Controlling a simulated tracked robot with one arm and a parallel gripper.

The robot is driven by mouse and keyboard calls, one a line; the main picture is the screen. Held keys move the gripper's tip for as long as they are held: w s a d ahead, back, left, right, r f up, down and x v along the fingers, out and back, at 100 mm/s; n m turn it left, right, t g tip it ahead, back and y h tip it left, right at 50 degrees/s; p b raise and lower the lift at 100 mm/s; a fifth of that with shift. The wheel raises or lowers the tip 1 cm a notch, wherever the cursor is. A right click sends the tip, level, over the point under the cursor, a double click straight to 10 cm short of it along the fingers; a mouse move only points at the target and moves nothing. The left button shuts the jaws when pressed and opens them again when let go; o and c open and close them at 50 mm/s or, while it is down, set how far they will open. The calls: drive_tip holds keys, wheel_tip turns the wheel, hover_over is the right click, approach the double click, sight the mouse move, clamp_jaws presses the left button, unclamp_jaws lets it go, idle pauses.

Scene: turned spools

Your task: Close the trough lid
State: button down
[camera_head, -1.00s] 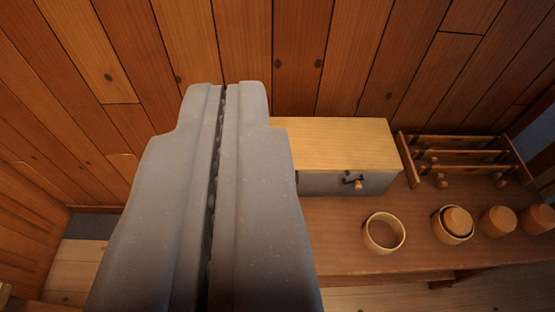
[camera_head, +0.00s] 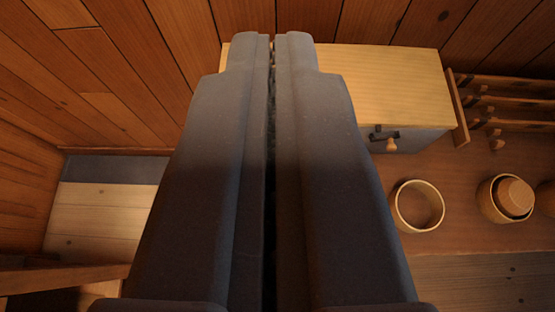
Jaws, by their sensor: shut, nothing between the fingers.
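The trough (camera_head: 412,142) is a grey box standing at the back of the wooden bench. Its pale wooden lid (camera_head: 392,82) lies flat over its top, as far as I can see. A dark latch with a small wooden knob (camera_head: 391,145) is on its front. My gripper (camera_head: 272,42) is shut and empty. Its fingers stand in front of the left part of the trough and lid and hide much of them. I cannot tell whether the fingertips touch the lid.
An empty wooden ring (camera_head: 418,207) stands on the bench (camera_head: 455,175) in front of the trough. A bowl (camera_head: 487,203) with a spool piece (camera_head: 514,195) in it is to the right. A wooden rack (camera_head: 510,105) stands right of the trough. A plank wall is behind.

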drive_tip(key=w+f+g+p, duration=0.3)
drive_tip(key=f+p, duration=0.2)
drive_tip(key=f, duration=1.6)
drive_tip(key=s+f+b+x, duration=0.1)
drive_tip(key=b+x, duration=0.1)
drive_tip(key=x, duration=1)
drive_tip(key=shift+d+f, duration=0.35)
drive_tip(key=shift+f, duration=0.2)
drive_tip(key=shift+w, duration=0.15)
